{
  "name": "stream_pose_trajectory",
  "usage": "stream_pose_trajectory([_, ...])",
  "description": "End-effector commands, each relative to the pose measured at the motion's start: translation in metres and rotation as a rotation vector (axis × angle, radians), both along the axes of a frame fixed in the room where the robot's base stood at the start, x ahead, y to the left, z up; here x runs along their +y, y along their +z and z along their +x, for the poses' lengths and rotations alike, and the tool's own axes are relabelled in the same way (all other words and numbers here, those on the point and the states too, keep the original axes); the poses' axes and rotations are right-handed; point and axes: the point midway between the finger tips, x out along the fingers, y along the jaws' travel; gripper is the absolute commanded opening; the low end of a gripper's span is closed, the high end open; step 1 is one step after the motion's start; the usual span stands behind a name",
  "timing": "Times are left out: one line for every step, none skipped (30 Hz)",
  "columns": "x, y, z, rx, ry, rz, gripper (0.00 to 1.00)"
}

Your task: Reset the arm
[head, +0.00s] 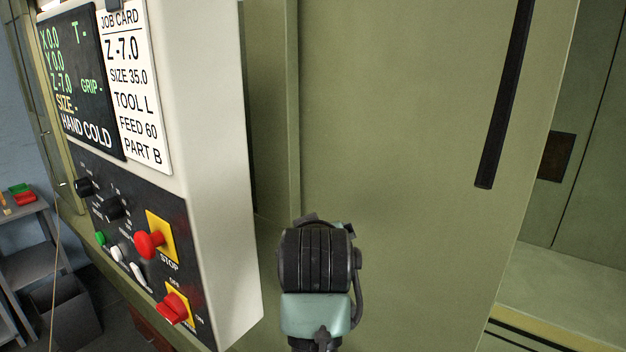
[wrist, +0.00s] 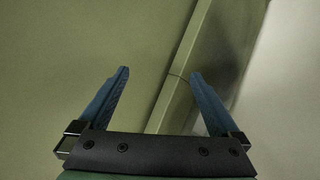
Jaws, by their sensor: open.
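My gripper (wrist: 160,85) shows in the wrist view with its two blue fingers spread apart and nothing between them. Past the fingers is a plain olive-green panel surface with a vertical seam or ledge. In the head view part of my arm, dark and pale green, stands at the lower middle in front of the green machine panel (head: 390,120). The fingers themselves cannot be made out in the head view.
A white control box (head: 215,150) stands close on the left, with a screen (head: 80,80), a job card (head: 133,85), a red stop button (head: 150,244) and a red switch (head: 172,308). A black handle (head: 505,95) is at right. A grey cart (head: 30,240) stands far left.

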Motion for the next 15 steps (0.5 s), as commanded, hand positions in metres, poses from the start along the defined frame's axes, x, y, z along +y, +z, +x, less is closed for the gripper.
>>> stream_pose_trajectory([0.000,0.024,-0.006,-0.148,-0.015,0.033,0.99])
stream_pose_trajectory([0.001,0.043,-0.011,-0.236,-0.023,0.055,0.99])
stream_pose_trajectory([0.001,0.069,-0.022,-0.356,-0.031,0.086,0.99])
stream_pose_trajectory([0.001,0.090,-0.032,-0.445,-0.033,0.110,0.99])
stream_pose_trajectory([0.001,0.109,-0.044,-0.535,-0.034,0.136,0.99])
stream_pose_trajectory([0.002,0.135,-0.063,-0.650,-0.033,0.169,0.99])
stream_pose_trajectory([0.002,0.151,-0.078,-0.730,-0.028,0.194,0.99])
stream_pose_trajectory([0.002,0.168,-0.093,-0.807,-0.023,0.217,0.99])
stream_pose_trajectory([0.003,0.186,-0.115,-0.901,-0.015,0.245,0.99])
stream_pose_trajectory([0.003,0.199,-0.131,-0.965,-0.006,0.265,0.99])
stream_pose_trajectory([0.003,0.209,-0.146,-1.024,0.001,0.284,0.99])
stream_pose_trajectory([0.003,0.222,-0.166,-1.094,0.013,0.306,0.99])
stream_pose_trajectory([0.003,0.229,-0.179,-1.139,0.021,0.321,0.99])
stream_pose_trajectory([0.003,0.236,-0.191,-1.179,0.029,0.334,0.99])
stream_pose_trajectory([0.004,0.243,-0.205,-1.225,0.038,0.348,0.99])
